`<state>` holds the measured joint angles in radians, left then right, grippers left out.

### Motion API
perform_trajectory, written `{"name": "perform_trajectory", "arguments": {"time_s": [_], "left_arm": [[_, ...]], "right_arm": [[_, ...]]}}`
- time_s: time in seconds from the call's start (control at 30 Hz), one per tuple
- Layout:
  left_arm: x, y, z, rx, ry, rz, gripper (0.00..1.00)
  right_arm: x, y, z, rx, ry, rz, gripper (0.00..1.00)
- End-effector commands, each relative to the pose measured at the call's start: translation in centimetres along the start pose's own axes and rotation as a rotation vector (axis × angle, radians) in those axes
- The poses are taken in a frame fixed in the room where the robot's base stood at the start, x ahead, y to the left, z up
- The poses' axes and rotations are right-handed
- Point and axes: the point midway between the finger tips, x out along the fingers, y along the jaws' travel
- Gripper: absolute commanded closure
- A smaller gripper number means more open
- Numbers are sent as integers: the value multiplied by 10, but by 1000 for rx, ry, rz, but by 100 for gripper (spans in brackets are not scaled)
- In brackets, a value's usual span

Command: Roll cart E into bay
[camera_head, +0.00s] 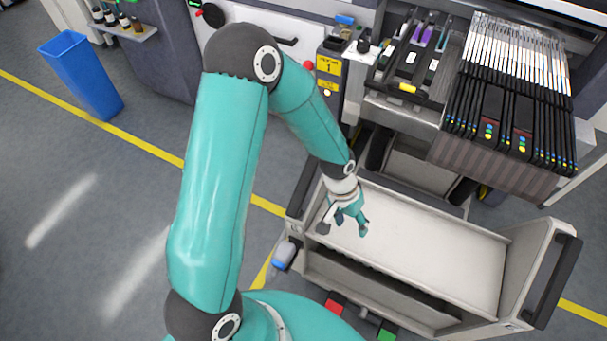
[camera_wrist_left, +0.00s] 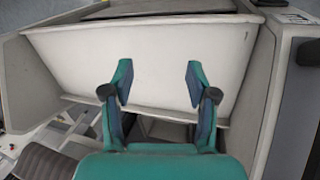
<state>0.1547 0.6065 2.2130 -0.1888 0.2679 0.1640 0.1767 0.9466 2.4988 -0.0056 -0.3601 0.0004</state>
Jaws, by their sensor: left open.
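A pale grey cart (camera_head: 440,245) with an empty, shallow tray top stands in front of the feeder machine. A dark handle bar (camera_head: 553,280) is on its right end. I cannot read a letter on it. The bay (camera_head: 418,172) is the dark opening behind the cart, below the feeder bank, and is partly hidden. My left gripper (camera_head: 343,229) is open and empty above the left part of the cart's tray. In the left wrist view its two fingers (camera_wrist_left: 158,82) are apart, with a pale panel (camera_wrist_left: 150,60) beyond them. My right gripper is not in view.
A yellow "1" sign (camera_head: 328,67) marks the post left of the bay. The feeder bank (camera_head: 505,110) overhangs behind the cart. Red (camera_head: 334,303) and green (camera_head: 387,331) blocks sit low at its front. A blue bin (camera_head: 82,75) stands far left; the floor there is clear.

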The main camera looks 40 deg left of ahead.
Motion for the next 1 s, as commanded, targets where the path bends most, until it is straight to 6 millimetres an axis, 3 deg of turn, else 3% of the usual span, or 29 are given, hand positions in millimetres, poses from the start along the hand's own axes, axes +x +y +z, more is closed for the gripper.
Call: {"name": "perform_trajectory", "arguments": {"time_s": [0.03,0.2,0.3,0.43,0.53,0.67,1.0], "left_arm": [[-34,-12,-22,-5,24,-32,42],[-141,-51,-43,-55,26,-163,42],[-193,-69,-40,-99,27,-229,42],[-233,-83,-31,-143,24,-281,42],[-241,-87,-27,-158,18,-296,42],[-230,-91,-26,-159,12,-298,42],[-166,-111,-24,-159,9,-296,42]], "right_arm": [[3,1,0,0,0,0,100],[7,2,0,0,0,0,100],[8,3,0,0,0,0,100],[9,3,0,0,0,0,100],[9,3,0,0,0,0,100],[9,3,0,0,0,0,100],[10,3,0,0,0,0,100]]}}
